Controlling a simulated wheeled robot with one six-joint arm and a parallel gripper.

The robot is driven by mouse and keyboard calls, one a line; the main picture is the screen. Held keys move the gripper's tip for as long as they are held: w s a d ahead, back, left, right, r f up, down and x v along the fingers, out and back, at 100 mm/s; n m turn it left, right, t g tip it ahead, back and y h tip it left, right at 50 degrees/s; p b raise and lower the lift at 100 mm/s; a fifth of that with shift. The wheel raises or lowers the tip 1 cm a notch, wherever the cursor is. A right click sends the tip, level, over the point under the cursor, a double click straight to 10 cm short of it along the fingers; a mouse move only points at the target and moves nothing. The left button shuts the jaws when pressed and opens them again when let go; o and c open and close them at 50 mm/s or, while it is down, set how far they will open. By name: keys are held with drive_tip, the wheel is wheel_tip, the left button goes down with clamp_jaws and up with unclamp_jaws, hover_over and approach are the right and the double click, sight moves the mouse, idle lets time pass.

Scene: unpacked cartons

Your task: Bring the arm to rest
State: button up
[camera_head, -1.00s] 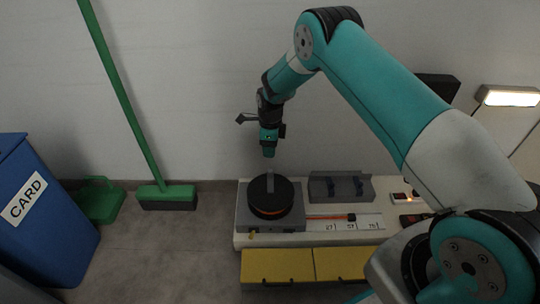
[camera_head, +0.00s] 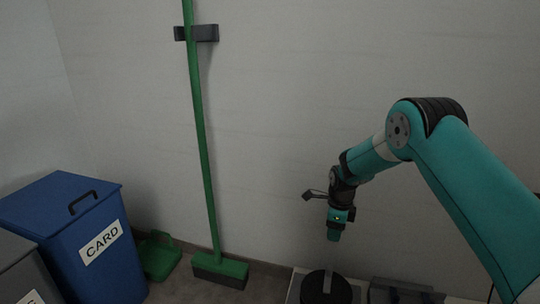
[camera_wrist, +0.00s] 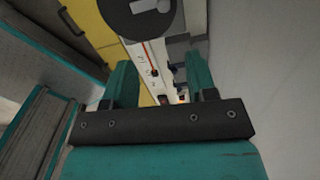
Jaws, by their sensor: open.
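My teal arm reaches in from the right in the head view, bent down at the elbow. My gripper (camera_head: 334,237) points down in front of the pale wall, above a round black disc (camera_head: 318,287) on the bench at the bottom edge. In the wrist view my gripper (camera_wrist: 160,70) shows two teal fingers spread apart with nothing held between them. The disc (camera_wrist: 128,22) shows beyond the fingers, near the top, with a pale scale strip (camera_wrist: 152,62) running from it.
A blue bin marked CARD (camera_head: 105,265) stands at the left beside a grey bin (camera_head: 25,270). A green broom (camera_head: 205,150) leans upright at the wall holder (camera_head: 205,33), with a green dustpan (camera_head: 158,256) beside it. A grey bracket (camera_head: 400,292) is at the bottom. The wall area around my arm is clear.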

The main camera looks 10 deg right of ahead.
drive_tip(key=s+a+r+n+y, duration=0.1)
drive_tip(key=s+a+r+n, duration=0.25)
drive_tip(key=r, duration=0.35)
drive_tip(key=s+a+r+n, duration=0.2)
drive_tip(key=s+r+n, duration=0.2)
drive_tip(key=r+n, duration=0.15)
drive_tip(key=s+a+r+n+y, duration=0.1)
drive_tip(key=s+a+r+n, duration=0.25)
drive_tip(key=r, duration=0.35)
drive_tip(key=s+a+r+n+y+p, duration=0.1)
drive_tip(key=s+r+n, duration=0.4)
drive_tip(key=s+n, duration=0.65)
drive_tip(key=s+a+r+n+y+p, duration=0.15)
drive_tip(key=s+r+n, duration=0.45)
drive_tip(key=s, duration=1)
wheel_tip(320, 180, up, 35)
drive_tip(key=p, duration=3.4)
drive_tip(key=shift+w+p, duration=0.25)
drive_tip(key=shift+p, duration=0.1)
drive_tip(key=shift+h, duration=0.25)
